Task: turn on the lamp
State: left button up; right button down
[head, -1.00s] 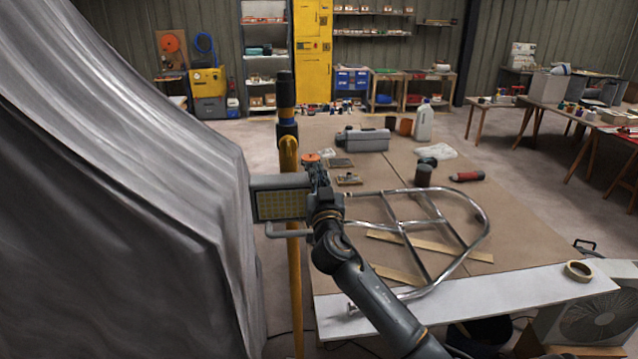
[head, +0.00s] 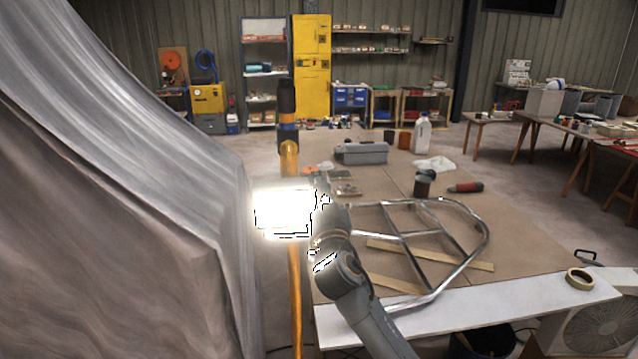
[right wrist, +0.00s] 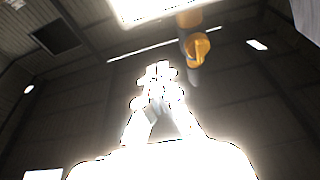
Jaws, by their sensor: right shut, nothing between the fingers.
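The lamp (head: 284,213) glows bright white on its yellow stand (head: 295,290) in the head view, beside the grey draped cover. Its glare washes out its housing. In the right wrist view the lit lamp (right wrist: 155,10) fills the top edge, with a yellow part of its stand (right wrist: 194,48) just right of it. My right gripper (head: 322,200) is at the lamp's right side, partly lost in the glare. In the right wrist view my right gripper (right wrist: 158,75) is overexposed; it is shut and empty. Whether it touches the lamp I cannot tell. My left gripper is out of view.
A grey draped cover (head: 150,200) fills the left. The workbench (head: 400,180) behind the lamp holds a bent metal tube frame (head: 470,245), a toolbox (head: 361,153) and a white bottle (head: 422,135). A tape roll (head: 580,278) lies on the white board at right.

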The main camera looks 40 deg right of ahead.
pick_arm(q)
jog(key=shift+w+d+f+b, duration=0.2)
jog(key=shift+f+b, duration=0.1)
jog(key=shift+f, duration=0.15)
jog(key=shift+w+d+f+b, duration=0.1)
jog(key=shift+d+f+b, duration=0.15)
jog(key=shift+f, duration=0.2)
pick_arm(e)
jog(key=v, duration=0.3)
jog(key=shift+s+f, duration=0.15)
jog(key=shift+f, duration=0.35)
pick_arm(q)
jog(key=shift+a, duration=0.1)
